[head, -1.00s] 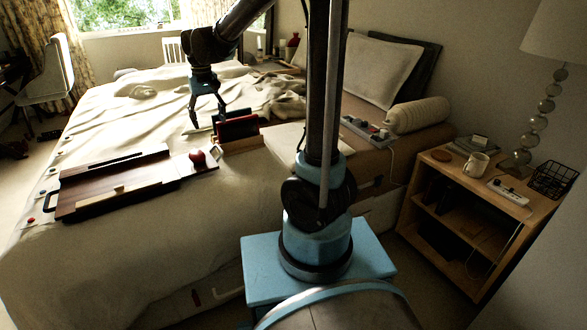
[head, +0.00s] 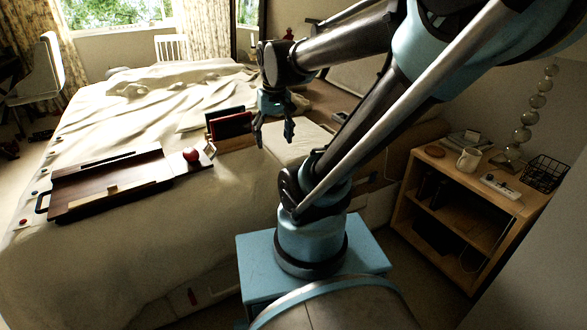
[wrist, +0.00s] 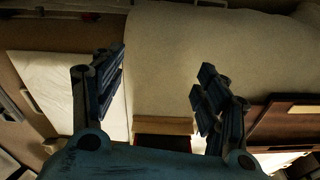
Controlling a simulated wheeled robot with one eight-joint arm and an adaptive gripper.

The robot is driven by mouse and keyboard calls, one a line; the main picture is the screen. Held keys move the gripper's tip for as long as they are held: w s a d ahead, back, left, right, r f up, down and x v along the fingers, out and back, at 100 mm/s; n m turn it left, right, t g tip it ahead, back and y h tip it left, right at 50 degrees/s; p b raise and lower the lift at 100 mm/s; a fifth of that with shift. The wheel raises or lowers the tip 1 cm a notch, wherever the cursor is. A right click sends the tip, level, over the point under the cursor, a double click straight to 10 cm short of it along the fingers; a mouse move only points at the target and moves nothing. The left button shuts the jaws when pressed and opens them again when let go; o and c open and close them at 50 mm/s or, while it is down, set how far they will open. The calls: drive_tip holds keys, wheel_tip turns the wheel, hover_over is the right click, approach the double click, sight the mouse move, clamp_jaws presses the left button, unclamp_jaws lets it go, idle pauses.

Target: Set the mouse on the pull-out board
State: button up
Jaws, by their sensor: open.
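My gripper (head: 273,138) is open above the bed, near the book rack. In the wrist view my gripper (wrist: 162,95) has its two fingers wide apart, with nothing held between them. A dark wooden lap desk (head: 80,185) lies on the bed at the left of the head view. I cannot make out for sure which thing is the mouse.
A wooden rack (head: 238,142) with red and dark upright items stands between the lap desk and my gripper. A pale flat pad (head: 290,150) lies right of it. The nightstand (head: 428,155) at the right holds a mug (head: 469,160) and a wire basket (head: 546,172).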

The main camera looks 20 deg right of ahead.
drive_tip(key=s+d+f+m, duration=0.1)
drive_tip(key=s+d+f, duration=0.3)
drive_tip(key=s+f, duration=0.3)
drive_tip(key=shift+s+d+t, duration=0.2)
drive_tip(key=shift+s+t, duration=0.1)
drive_tip(key=shift+s, duration=0.5)
